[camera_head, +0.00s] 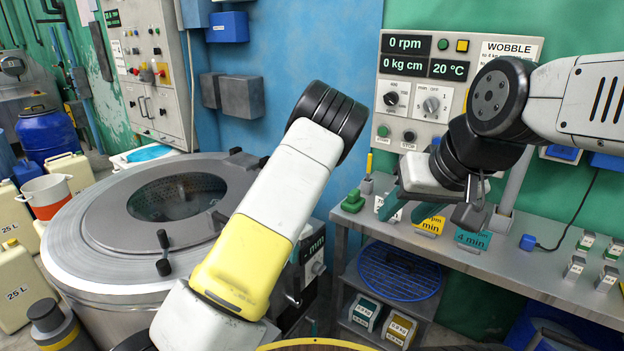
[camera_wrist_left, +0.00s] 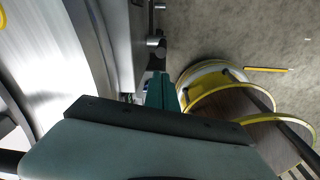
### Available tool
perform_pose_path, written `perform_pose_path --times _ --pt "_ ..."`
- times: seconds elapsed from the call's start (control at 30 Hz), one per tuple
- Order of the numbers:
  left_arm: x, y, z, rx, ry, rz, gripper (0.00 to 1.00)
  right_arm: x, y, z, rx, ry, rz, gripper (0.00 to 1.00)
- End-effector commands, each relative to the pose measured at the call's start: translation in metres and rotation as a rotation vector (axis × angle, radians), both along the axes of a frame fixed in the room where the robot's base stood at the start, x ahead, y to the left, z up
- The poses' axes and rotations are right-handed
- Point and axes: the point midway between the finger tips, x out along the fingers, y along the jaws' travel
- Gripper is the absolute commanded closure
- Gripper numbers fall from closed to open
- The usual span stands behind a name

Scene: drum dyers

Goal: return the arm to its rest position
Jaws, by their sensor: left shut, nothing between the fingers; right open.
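My left arm (camera_head: 270,205), white with a yellow section and a black joint at its top, rises across the middle of the head view, in front of the drum machine. Its gripper is not visible there. In the left wrist view my left gripper (camera_wrist_left: 160,92) has its teal fingers together, with nothing between them. The drum machine's metal side shows left of it, the floor to the right. My right gripper (camera_head: 407,211) hangs over the bench at right, its teal fingers apart and empty. It partly covers the tags behind it.
The drum machine (camera_head: 85,250) stands at left with a dark window in its lid. The bench (camera_head: 460,257) carries several small tags and blocks, with a control panel (camera_head: 447,95) above. A blue drum (camera_head: 47,135) and several canisters stand at far left.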

Motion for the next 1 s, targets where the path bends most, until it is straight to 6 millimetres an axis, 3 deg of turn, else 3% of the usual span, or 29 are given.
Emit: perform_pose_path --times 0.27,0.57,0.8,1.0 --pt "-0.026 0.002 0.090 -0.182 -0.034 -0.333 1.00 0.000 0.000 0.000 0.000 0.000 0.000 0.57" --pt "-0.081 0.013 0.206 -0.290 -0.207 -0.891 1.00 0.000 0.000 0.000 0.000 0.000 0.000 0.57" --pt "-0.142 0.030 0.283 -0.201 -0.387 -1.374 1.00 0.000 0.000 0.000 0.000 0.000 0.000 0.57" --pt "-0.200 0.047 0.329 0.011 -0.491 -1.773 1.00 0.000 0.000 0.000 0.000 0.000 0.000 0.57"
